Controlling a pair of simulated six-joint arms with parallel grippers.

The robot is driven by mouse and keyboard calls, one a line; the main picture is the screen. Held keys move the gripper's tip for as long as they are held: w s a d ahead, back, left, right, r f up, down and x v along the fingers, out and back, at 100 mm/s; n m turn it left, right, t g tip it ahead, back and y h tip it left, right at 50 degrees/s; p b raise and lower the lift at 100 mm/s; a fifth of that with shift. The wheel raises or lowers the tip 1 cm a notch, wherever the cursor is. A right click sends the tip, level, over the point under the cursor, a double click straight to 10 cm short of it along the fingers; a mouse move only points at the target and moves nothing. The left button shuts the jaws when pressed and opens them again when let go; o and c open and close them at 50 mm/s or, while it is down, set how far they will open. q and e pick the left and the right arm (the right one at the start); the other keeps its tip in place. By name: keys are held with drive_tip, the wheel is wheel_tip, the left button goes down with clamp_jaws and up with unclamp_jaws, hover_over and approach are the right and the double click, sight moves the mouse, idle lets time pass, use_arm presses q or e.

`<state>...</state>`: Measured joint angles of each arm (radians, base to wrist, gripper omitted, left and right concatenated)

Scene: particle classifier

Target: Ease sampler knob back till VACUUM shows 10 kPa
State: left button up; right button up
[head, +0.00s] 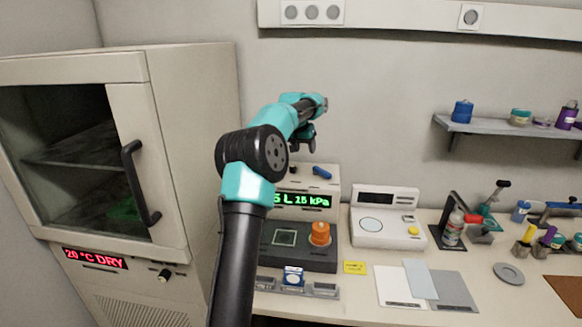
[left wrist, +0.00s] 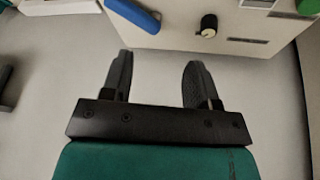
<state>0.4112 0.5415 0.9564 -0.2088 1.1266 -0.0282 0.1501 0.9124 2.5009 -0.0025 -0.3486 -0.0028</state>
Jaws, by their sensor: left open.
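The cream sampler unit (head: 325,187) stands on the bench against the wall, its green display (head: 302,200) partly hidden by my arm; the visible part ends in "15 kPa". On top are a blue handle (head: 322,172) and, left of it, a small dark knob. In the left wrist view the black knob with a cream face (left wrist: 209,25) and the blue handle (left wrist: 135,14) lie beyond my fingertips. My left gripper (head: 309,143) is above and behind the unit. Its fingers (left wrist: 157,70) are apart and empty, not touching the knob. My right gripper is not in view.
A dark box with an orange knob (head: 320,234) sits in front of the unit. Right are a white instrument (head: 384,227), sheets (head: 402,285) and small bottles. A dry cabinet (head: 165,275) stands left. A wall shelf (head: 500,127) is at right. Air above the bench is clear.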

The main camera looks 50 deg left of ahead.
sight(292, 167)
use_arm(q)
drive_tip(key=s+a+r+y, duration=0.1)
drive_tip(key=s+a+r, duration=0.3)
drive_tip(key=a, duration=0.1)
drive_tip(key=shift+a+r, duration=0.35)
drive_tip(key=shift+f, duration=0.1)
drive_tip(key=x, duration=1.7)
drive_tip(key=shift+s+a+f, duration=0.2)
drive_tip(key=shift+a, duration=0.1)
drive_tip(key=c, duration=0.9)
